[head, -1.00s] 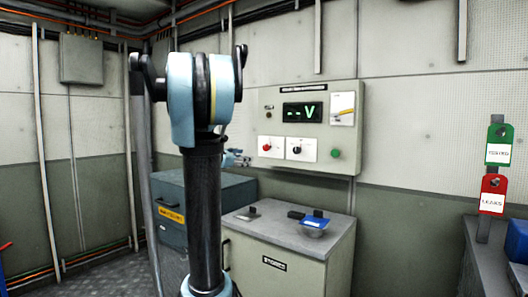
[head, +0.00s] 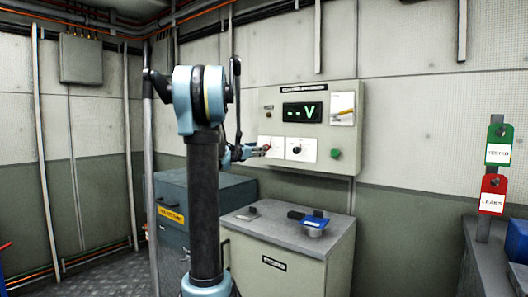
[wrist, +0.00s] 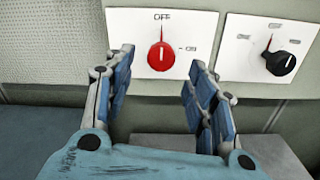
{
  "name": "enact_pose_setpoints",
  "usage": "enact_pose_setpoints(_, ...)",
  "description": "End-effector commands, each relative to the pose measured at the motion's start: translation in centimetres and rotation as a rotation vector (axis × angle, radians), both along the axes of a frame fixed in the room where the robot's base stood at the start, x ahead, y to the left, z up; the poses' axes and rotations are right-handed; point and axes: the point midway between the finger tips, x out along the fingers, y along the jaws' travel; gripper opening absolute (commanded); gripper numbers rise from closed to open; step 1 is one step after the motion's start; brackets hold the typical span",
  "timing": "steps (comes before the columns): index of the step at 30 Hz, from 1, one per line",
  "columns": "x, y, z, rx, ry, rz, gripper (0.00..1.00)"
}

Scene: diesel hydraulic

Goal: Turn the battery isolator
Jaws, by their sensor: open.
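The battery isolator is a red rotary knob (wrist: 161,57) on a white plate (wrist: 145,26) marked OFF at the top and ON at the right. Its white pointer line points up at OFF. In the wrist view my gripper (wrist: 156,68) is open, its two blue-padded fingers left and right of the knob with nothing between them. Contact with the knob does not show.
A black knob (wrist: 280,62) on a second plate is just right of the isolator. The grey panel (head: 345,100) also carries a green display (head: 302,112) and a green button (head: 336,154). A cabinet (head: 335,245) with a blue-topped item (head: 314,223) stands below.

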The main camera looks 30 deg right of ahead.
Motion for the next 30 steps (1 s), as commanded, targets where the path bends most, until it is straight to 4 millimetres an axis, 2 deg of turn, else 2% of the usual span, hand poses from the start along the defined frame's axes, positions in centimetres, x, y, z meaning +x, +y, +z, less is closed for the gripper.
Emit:
enact_pose_setpoints(3, 0.8, -2.1, 0.0, 0.0, 0.0, -0.002, 0.51)
enact_pose_setpoints(10, 2.0, -4.8, 0.0, 0.0, 0.0, -0.001, 0.51)
enact_pose_setpoints(16, 2.4, -5.8, 0.0, 0.0, -0.001, 0.001, 0.51)
enact_pose_setpoints(24, 2.5, -5.9, 0.0, 0.0, -0.001, 0.001, 0.51)
enact_pose_setpoints(25, 2.5, -5.9, 0.0, 0.0, -0.001, 0.001, 0.49)
enact_pose_setpoints(30, 2.5, -5.9, 0.0, 0.0, -0.001, 0.001, 0.1)
